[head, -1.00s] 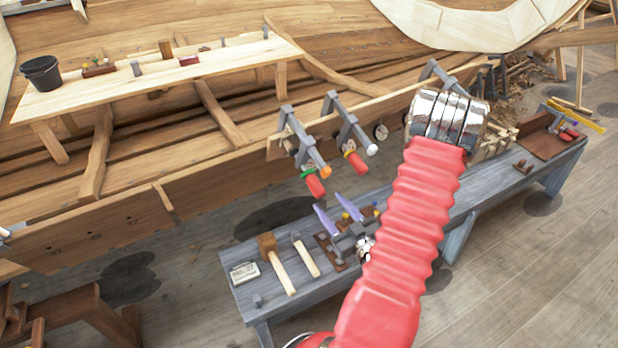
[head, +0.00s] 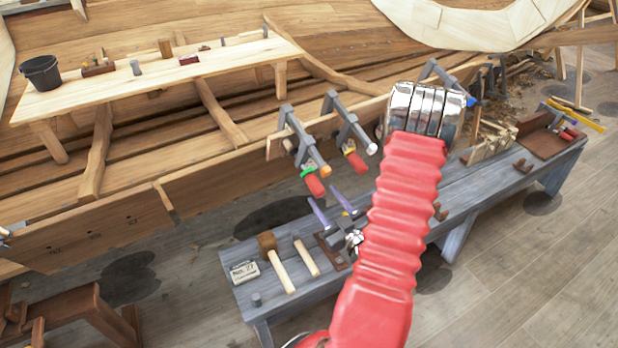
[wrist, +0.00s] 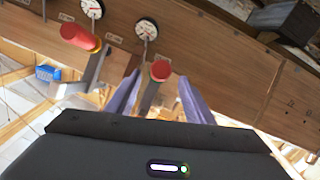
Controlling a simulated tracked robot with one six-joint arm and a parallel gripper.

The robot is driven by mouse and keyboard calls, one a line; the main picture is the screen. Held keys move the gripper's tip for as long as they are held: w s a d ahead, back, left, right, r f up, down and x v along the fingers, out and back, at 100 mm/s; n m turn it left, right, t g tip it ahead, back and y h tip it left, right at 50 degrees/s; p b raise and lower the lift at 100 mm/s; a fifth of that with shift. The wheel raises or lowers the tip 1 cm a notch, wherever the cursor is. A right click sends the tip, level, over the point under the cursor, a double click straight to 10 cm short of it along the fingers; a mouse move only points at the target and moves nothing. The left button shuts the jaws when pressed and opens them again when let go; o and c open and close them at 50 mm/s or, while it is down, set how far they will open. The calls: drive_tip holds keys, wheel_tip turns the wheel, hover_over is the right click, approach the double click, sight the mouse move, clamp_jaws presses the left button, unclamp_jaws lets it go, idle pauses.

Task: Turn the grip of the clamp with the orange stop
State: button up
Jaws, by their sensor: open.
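The clamp with the orange stop (head: 324,170) hangs on the hull's plank edge in the head view. Its red grip (head: 315,186) has a green ring and points down. My gripper (head: 331,203) is open, its two purple fingers just below and right of that grip. In the wrist view my gripper (wrist: 157,92) has its fingers apart on either side of a grey clamp bar and a red grip (wrist: 160,70). No contact shows. The stop of that clamp is not visible there, so I cannot tell its colour. My arm hides part of my wrist in the head view.
A similar clamp with a white stop (head: 372,149) and yellow-ringed grip hangs close on the right. A blue-stopped clamp (head: 470,101) is farther right, partly behind my arm.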

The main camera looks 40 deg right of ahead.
sight(306, 178)
drive_tip(key=x, duration=1.1)
drive_tip(key=shift+c, duration=0.2)
drive_tip(key=c, duration=1)
drive_tip(key=shift+y, duration=0.3)
drive_tip(key=m+y, duration=0.2)
drive_tip(key=shift+a+m+t, duration=0.3)
drive_tip(key=shift+a+m+t+y, duration=0.25)
drive_tip(key=shift+m+t+y, duration=0.15)
drive_tip(key=shift+m+y, duration=0.8)
drive_tip(key=shift+r, duration=0.1)
